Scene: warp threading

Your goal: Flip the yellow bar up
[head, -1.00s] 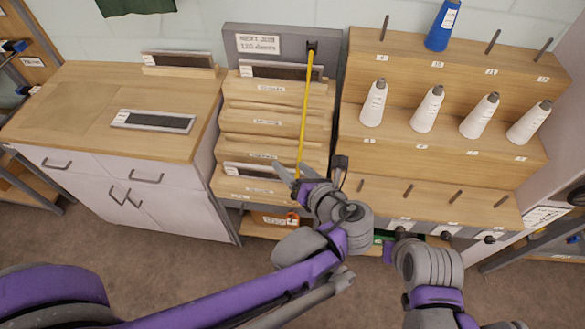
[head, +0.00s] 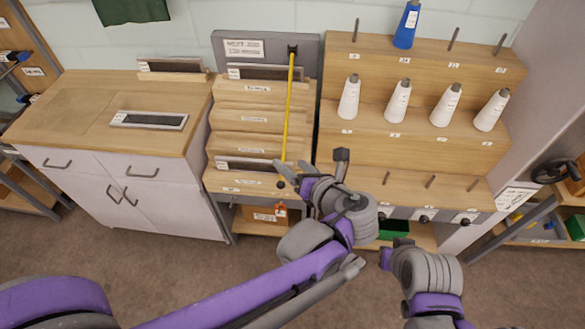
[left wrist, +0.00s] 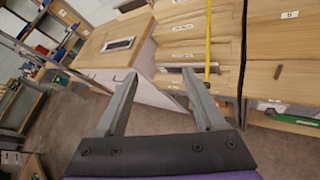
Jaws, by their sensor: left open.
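The yellow bar (head: 288,105) hangs down in front of the stepped wooden rack, from a dark pivot (head: 292,50) at the top of the grey back panel to a dark knob at its lower end. It also shows in the left wrist view (left wrist: 208,40), with its lower end just beyond the right-hand finger. My left gripper (head: 290,175) is open, with its fingers near the bar's lower end; nothing shows between them in the left wrist view (left wrist: 152,95). My right arm shows at the lower right of the head view; its fingers cannot be made out.
A wooden-topped cabinet (head: 110,90) with a framed comb stands left of the rack. A stepped shelf (head: 420,150) with white cones (head: 397,100) and a blue cone (head: 406,25) stands to the right. Upright pegs stick up from its steps. Open floor lies in front.

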